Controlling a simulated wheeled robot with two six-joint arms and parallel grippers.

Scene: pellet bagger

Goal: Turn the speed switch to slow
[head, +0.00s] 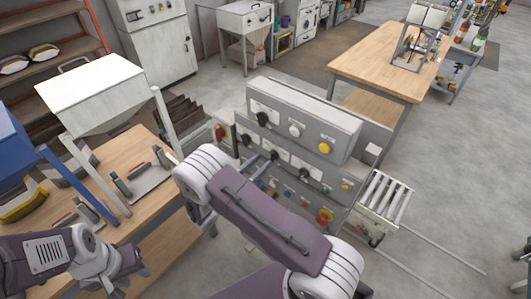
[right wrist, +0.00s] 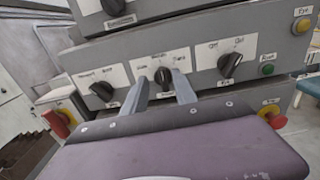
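The control panel (head: 300,125) stands mid-picture in the head view, with rows of knobs and buttons. In the right wrist view, a black three-position knob (right wrist: 163,78) on a white label plate sits in the middle of the panel; its lettering is too blurred to read surely. My right gripper (right wrist: 162,88) is open, with one finger on each side of this knob; contact cannot be told. In the head view my right arm covers part of the panel. My left gripper (head: 128,262) is at the lower left, away from the panel, its fingers unclear.
Another black knob (right wrist: 230,70) is right of the fingers and one (right wrist: 102,91) is left. A red emergency button (right wrist: 272,116) sits at lower right, a green button (right wrist: 267,69) above it. A wooden bench (head: 120,150) stands left, a roller conveyor (head: 385,197) right.

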